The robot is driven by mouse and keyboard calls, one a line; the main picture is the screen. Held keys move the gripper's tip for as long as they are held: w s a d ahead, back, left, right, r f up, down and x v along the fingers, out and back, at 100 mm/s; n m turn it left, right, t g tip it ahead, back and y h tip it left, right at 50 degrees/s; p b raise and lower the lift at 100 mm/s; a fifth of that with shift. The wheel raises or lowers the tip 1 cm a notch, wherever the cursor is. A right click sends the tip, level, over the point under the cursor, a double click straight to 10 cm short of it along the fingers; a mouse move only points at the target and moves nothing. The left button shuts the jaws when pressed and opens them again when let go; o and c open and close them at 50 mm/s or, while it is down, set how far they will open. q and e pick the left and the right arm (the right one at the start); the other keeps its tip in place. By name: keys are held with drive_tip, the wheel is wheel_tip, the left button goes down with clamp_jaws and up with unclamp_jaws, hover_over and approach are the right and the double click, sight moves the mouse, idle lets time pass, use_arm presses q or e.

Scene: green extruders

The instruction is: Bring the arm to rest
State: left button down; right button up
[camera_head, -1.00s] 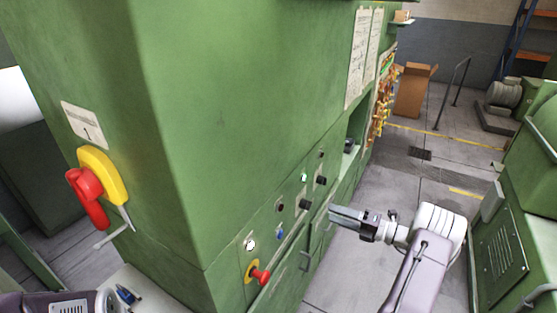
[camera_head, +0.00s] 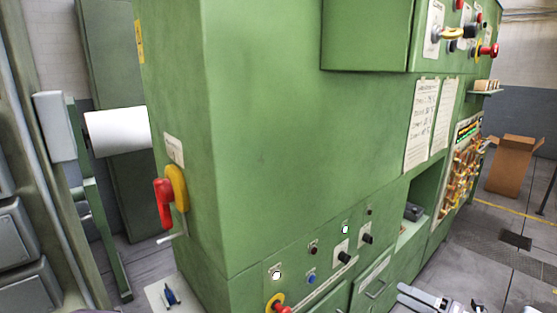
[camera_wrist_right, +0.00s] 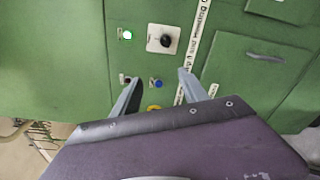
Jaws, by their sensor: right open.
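My right gripper shows at the bottom right of the head view (camera_head: 420,297), cut off by the lower edge, in front of the green machine (camera_head: 290,130). In the right wrist view the two grey fingers (camera_wrist_right: 160,84) stand apart with nothing between them. Beyond them is the control panel with a black knob (camera_wrist_right: 168,41), a lit button (camera_wrist_right: 127,35) and a blue button (camera_wrist_right: 156,84). My left gripper is not in view.
A red and yellow switch handle (camera_head: 170,197) juts from the machine's left side. A red and yellow button (camera_head: 277,304) sits low on the panel. A cardboard box (camera_head: 513,163) stands at the back right. Grey floor is open at the right.

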drive_tip(key=a+r+n+g+y+b, duration=0.1)
drive_tip(key=a+r+n+g, duration=0.2)
drive_tip(key=a, duration=0.5)
drive_tip(key=a+r+n+g+y, duration=0.1)
drive_tip(key=a+r+n+g, duration=0.1)
drive_tip(key=a, duration=0.5)
drive_tip(key=s+a+f+n+g+h+b, duration=0.1)
drive_tip(key=s+a+n+g, duration=0.5)
drive_tip(key=a, duration=0.5)
drive_tip(key=s+a+f+n+g+h+b, duration=0.1)
drive_tip(key=s+a+f+n+g+h, duration=0.15)
drive_tip(key=s+n, duration=0.3)
drive_tip(key=s+a+f+n+g+h, duration=0.1)
drive_tip(key=s+f+n+h, duration=0.25)
drive_tip(key=s, duration=0.25)
drive_tip(key=s+d+f+n+t+h, duration=0.1)
drive_tip(key=d+f+n+h, duration=0.2)
drive_tip(key=n, duration=0.7)
drive_tip(key=s+d+f+n+t+h, duration=0.2)
drive_tip(key=d+f+n+h, duration=0.2)
drive_tip(key=d+n, duration=0.4)
drive_tip(key=n, duration=0.2)
drive_tip(key=shift+d+f+n, duration=0.2)
drive_tip(key=shift+f+n, duration=0.1)
drive_tip(key=shift+f, duration=0.05)
